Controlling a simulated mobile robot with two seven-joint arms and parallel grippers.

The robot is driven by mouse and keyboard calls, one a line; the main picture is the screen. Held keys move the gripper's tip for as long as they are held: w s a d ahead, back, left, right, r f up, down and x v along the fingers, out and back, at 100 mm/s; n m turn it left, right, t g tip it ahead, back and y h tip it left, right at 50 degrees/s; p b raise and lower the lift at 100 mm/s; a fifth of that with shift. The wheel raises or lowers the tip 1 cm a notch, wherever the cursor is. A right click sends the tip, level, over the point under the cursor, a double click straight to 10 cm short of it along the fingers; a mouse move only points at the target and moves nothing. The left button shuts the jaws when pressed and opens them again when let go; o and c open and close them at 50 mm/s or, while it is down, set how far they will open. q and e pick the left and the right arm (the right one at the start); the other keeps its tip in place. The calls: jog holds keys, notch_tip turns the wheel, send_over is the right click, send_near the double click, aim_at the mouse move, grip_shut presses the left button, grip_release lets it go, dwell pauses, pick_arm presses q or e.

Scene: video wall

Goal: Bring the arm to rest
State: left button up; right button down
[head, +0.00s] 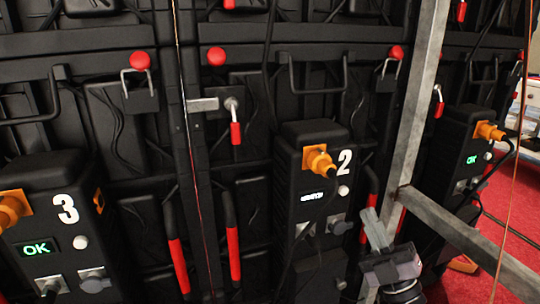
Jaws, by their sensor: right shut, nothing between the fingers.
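My right gripper (373,222) shows at the lower right of the head view, with its fingers together and pointing up. It holds nothing. It stands in front of the lower right part of the black box marked 2 (302,185), beside a grey metal post (410,110). I cannot tell whether it touches either. My left gripper is not in view.
The back of a black video wall fills most of the view. A box marked 3 (45,225) has a green OK display. Another box (465,150) stands at right. A grey beam (470,243) slopes down right above red carpet (500,205).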

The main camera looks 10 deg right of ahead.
jog(key=s+a+f+m+g, duration=0.5)
jog(key=a+f+m+g, duration=0.15)
jog(key=a, duration=0.35)
jog(key=s+a+f+m+g, duration=0.5)
jog(key=a+f+m+g, duration=0.15)
jog(key=a, duration=0.35)
pick_arm(q)
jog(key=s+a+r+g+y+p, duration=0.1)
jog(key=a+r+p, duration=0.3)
jog(key=p, duration=1.2)
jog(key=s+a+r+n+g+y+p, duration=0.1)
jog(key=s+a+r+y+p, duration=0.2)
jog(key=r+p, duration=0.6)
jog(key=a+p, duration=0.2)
jog(key=p, duration=0.5)
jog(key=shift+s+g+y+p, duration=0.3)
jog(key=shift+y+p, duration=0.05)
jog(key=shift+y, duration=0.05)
pick_arm(e)
jog(key=s+d+r+g+h, duration=0.2)
jog(key=s+d+r+h, duration=0.3)
jog(key=d+r, duration=0.5)
notch_tip(320, 180, up, 4)
jog(key=shift+s+d+r+g, duration=0.2)
jog(key=shift+s+g, duration=0.1)
jog(key=shift+s, duration=0.35)
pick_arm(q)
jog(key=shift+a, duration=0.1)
